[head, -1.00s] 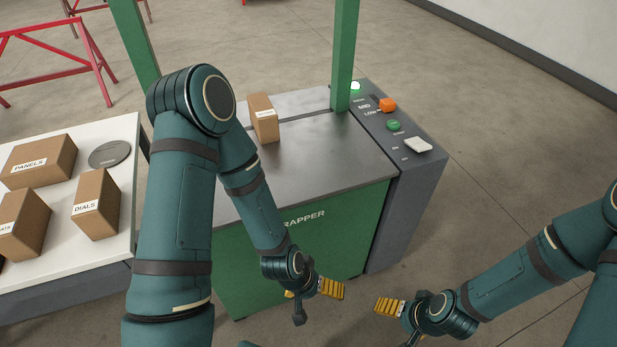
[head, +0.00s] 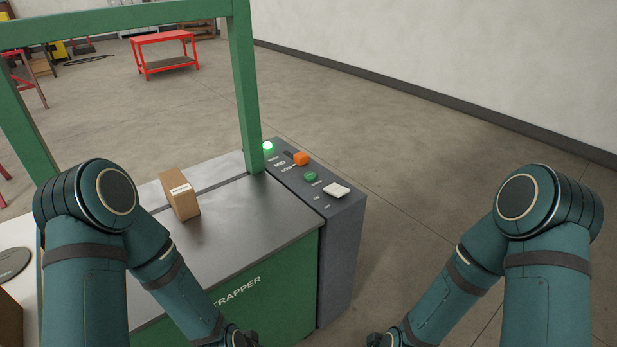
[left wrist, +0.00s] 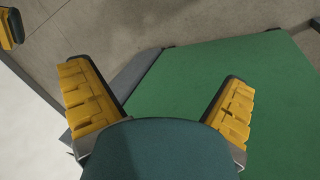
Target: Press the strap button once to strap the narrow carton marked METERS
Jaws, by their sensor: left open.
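A narrow brown carton (head: 180,198) stands upright on the strapper's metal top (head: 245,225), beside the dark slot and left of the green arch post. Its white label is too small to read, and I see no strap around it. On the grey side panel (head: 340,225) are a round green button (head: 310,176), an orange lever knob (head: 301,158) by MID and LOW, and a white switch (head: 337,190). The small panel captions are unreadable. My left gripper (left wrist: 155,78) is open and empty, low before the green cabinet; its fingers are outside the head view. My right gripper's fingers are below the head view.
The green arch (head: 245,90) rises over the strapper. A lit lamp (head: 267,146) is at the panel's far end. A white table (head: 22,290) with a grey disc (head: 14,263) is at the left. Floor right of the panel is clear. A red bench (head: 165,50) stands far back.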

